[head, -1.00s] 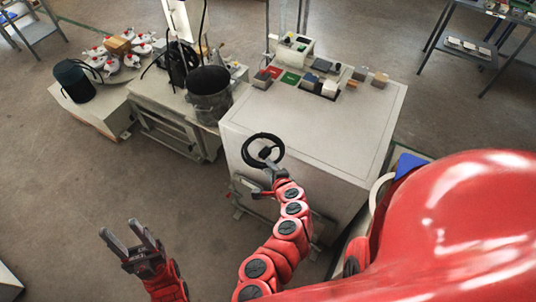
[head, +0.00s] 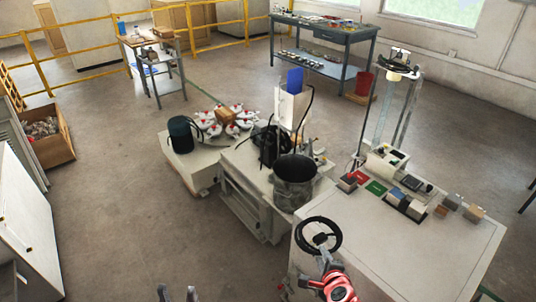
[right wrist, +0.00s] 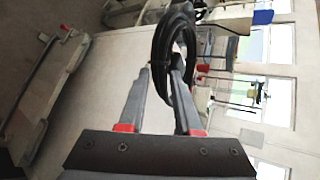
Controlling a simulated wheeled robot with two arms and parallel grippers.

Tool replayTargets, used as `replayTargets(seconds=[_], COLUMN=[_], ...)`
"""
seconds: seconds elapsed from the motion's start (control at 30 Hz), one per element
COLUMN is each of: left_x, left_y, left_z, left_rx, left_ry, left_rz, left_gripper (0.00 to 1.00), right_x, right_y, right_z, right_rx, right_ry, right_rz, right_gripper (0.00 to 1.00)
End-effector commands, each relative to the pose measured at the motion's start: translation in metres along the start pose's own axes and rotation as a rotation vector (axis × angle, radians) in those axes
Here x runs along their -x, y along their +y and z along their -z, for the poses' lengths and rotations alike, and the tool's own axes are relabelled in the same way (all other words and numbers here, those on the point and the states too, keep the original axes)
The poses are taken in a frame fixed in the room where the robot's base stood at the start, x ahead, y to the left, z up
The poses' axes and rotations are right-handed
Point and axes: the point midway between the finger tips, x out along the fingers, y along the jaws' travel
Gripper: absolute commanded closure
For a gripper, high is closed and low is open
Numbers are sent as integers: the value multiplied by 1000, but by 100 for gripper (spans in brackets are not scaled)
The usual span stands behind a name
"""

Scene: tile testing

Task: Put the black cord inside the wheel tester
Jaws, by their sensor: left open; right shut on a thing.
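The black cord (head: 338,237) is a coiled ring above the near left corner of the white table. My right gripper (head: 322,252) is shut on the coil's near side. In the right wrist view the cord (right wrist: 160,45) stands between and beyond the fingertips (right wrist: 162,70). My left gripper (head: 177,294) is open and empty at the bottom edge, with only its fingertips showing. I cannot tell for sure which machine is the wheel tester; a ring of red and white parts around a brown box (head: 228,117) stands on a low white stand at the back left.
A dark grey pot (head: 294,182) and a black machine (head: 270,147) stand on the middle bench. The white table (head: 430,245) holds small blocks and a tall frame (head: 390,115) at its back. A dark green bucket (head: 181,135) is at left. Open floor lies left.

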Motion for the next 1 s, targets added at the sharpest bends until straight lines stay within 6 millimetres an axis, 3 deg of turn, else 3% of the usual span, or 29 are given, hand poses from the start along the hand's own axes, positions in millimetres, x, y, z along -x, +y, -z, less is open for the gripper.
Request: replayTargets(seconds=[0.03, 0.2, 0.33, 0.5, 0.63, 0.9, 1.0], left_x=[1, 2, 2, 2, 2, 2, 2], left_y=[0, 0, 0, 0, 0, 0, 0], left_z=[0, 0, 0, 0, 0, 0, 0], left_rx=[0, 0, 0, 0, 0, 0, 0], left_ry=[0, 0, 0, 0, 0, 0, 0], left_rz=[0, 0, 0, 0, 0, 0, 0], left_gripper=[50, 50, 50, 50, 50, 50, 50], right_x=[-4, -10, -11, -11, -10, 11, 20], right_y=[-20, -55, -70, -70, -45, 43, 64], right_z=[-5, -10, -11, -10, -4, 16, 20], right_rx=[7, -6, -18, -19, -14, -7, -15], right_ry=[0, 26, 41, 46, 46, 45, 45], right_rz=[11, 8, 11, 8, 1, 1, 2], right_gripper=[100, 100, 100, 100, 100, 100, 100])
